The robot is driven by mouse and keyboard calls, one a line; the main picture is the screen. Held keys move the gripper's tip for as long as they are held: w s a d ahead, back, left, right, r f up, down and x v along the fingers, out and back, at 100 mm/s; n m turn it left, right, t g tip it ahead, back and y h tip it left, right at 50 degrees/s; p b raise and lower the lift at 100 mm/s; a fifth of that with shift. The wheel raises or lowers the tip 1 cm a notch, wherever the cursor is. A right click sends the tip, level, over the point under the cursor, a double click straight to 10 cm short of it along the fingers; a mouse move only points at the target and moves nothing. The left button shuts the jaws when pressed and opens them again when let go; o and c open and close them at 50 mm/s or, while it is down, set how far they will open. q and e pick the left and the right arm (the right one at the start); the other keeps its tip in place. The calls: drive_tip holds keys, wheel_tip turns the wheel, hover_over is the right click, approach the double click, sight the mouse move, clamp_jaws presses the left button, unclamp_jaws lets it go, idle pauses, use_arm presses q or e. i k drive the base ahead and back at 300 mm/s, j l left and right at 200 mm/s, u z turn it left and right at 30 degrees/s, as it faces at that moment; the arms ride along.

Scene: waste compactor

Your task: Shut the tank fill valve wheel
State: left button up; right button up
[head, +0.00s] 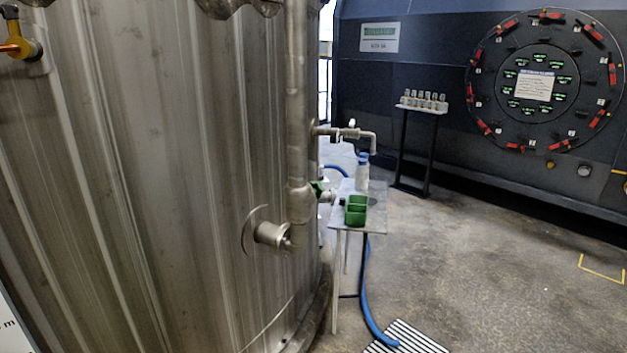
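A large ribbed metal tank (150,180) fills the left half of the head view. On its right side a vertical grey pipe (298,120) runs down to a fitting with a round stub (270,234). A thin curved metal rim (248,230), seen nearly edge-on, stands at that stub and looks like a valve wheel. I cannot tell whether it is the fill valve wheel, or how far it is turned. A small green valve handle (317,187) is on the pipe just right of it. Neither of my grippers is in view.
A small table (376,216) beside the tank holds green boxes (356,209) and a blue-capped bottle (362,172). A blue hose (366,310) runs down to a floor grate (405,340). A stand with small bottles (423,107) is at the back. The right floor is clear.

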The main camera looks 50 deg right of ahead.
sight(319, 189)
drive_tip(key=i+l+u, duration=0.2)
drive_tip(key=l, duration=1.05)
drive_tip(key=i+l+u, duration=0.1)
drive_tip(key=l+u, duration=0.15)
drive_tip(key=l, duration=1)
drive_tip(key=l+u, duration=0.2)
drive_tip(key=l, duration=1.1)
drive_tip(key=k+l+u, duration=0.2)
drive_tip(key=l, duration=1.05)
drive_tip(key=k+l, duration=0.1)
drive_tip(key=l, duration=0.4)
